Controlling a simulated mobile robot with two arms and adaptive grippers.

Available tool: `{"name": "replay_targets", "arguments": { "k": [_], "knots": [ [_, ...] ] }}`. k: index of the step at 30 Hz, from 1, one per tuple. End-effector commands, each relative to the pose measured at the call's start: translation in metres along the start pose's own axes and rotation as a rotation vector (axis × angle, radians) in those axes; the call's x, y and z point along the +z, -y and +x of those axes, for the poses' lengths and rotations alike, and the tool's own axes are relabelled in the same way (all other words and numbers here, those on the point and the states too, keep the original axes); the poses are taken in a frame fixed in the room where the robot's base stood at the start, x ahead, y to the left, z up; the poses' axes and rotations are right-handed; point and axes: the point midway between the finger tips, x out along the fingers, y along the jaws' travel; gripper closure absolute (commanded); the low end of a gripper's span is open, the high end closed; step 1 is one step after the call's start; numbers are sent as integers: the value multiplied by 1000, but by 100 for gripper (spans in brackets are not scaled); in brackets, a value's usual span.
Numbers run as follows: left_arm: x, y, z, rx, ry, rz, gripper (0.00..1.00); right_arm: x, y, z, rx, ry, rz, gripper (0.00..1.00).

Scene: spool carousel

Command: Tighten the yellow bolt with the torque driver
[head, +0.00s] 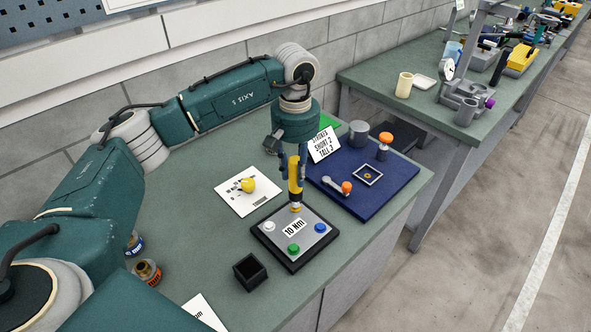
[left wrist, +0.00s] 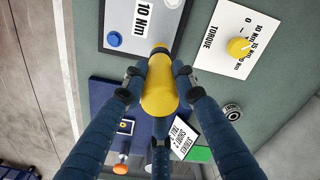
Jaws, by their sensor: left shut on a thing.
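My left gripper (head: 294,172) is shut on the yellow and black torque driver (head: 295,186), which stands about upright, tip down. The driver also shows in the left wrist view (left wrist: 159,88) between my fingers. Its tip is over the back corner of the grey bolt plate (head: 268,242) labelled 10 Nm. A bit of the yellow bolt (head: 296,208) shows right under the tip; I cannot tell whether they touch. The white bolt (head: 269,226), green bolt (head: 293,249) and blue bolt (head: 320,228) sit at the other corners. My right gripper is out of view.
A torque card (head: 232,204) with a yellow knob (head: 248,185) lies behind left of the plate. A blue mat (head: 378,204) with orange-knobbed tools is at the right. A black open box (head: 250,272) stands in front. Small jars stand at left.

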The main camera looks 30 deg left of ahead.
Motion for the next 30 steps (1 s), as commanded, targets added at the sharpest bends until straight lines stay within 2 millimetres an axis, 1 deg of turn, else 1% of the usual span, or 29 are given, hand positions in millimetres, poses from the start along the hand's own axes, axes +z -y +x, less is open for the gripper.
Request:
{"name": "replay_targets", "arguments": {
  "k": [1,9,14,30],
  "knots": [
    [2,0,3,-3,7,2,99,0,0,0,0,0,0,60],
    [3,0,4,-4,9,2,99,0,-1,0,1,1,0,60],
    [3,0,0,-5,9,3,99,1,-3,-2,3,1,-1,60],
    [1,0,-44,0,2,1,99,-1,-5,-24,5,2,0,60]
  ]
}}
